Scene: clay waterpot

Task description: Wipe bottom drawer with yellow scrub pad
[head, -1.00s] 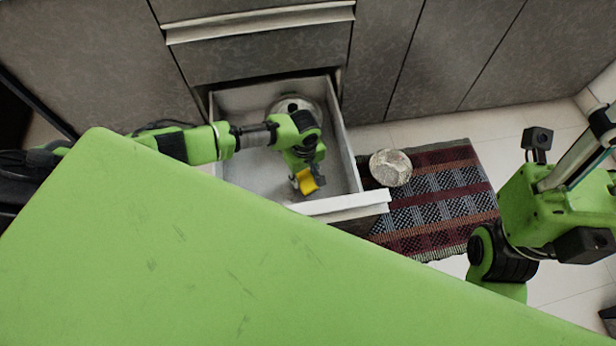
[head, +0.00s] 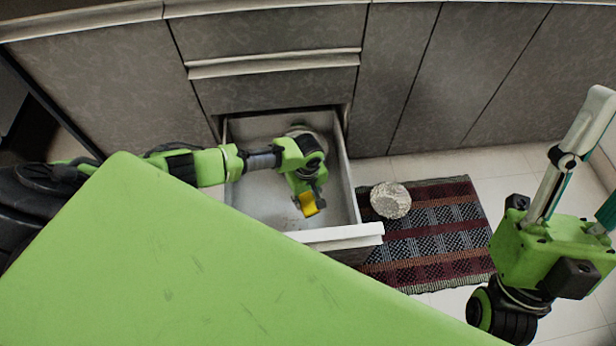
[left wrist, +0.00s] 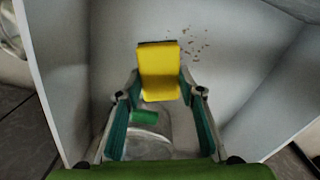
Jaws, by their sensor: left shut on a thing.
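The bottom drawer (head: 258,200) is pulled open, with a pale interior. My left gripper (head: 307,197) is inside it, shut on the yellow scrub pad (head: 309,206). In the left wrist view the yellow pad (left wrist: 160,72) sits between the fingertips of my left gripper (left wrist: 160,90). Brown specks (left wrist: 190,42) lie on the drawer floor just beyond and right of the pad. I cannot tell whether the pad touches the floor.
A round metallic thing (head: 299,132) sits at the drawer's back, partly hidden by my left arm. A round grey patterned thing (head: 390,200) rests on the striped rug (head: 430,235), right of the drawer. Closed cabinets (head: 480,75) line the back. Tiled floor lies around the rug.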

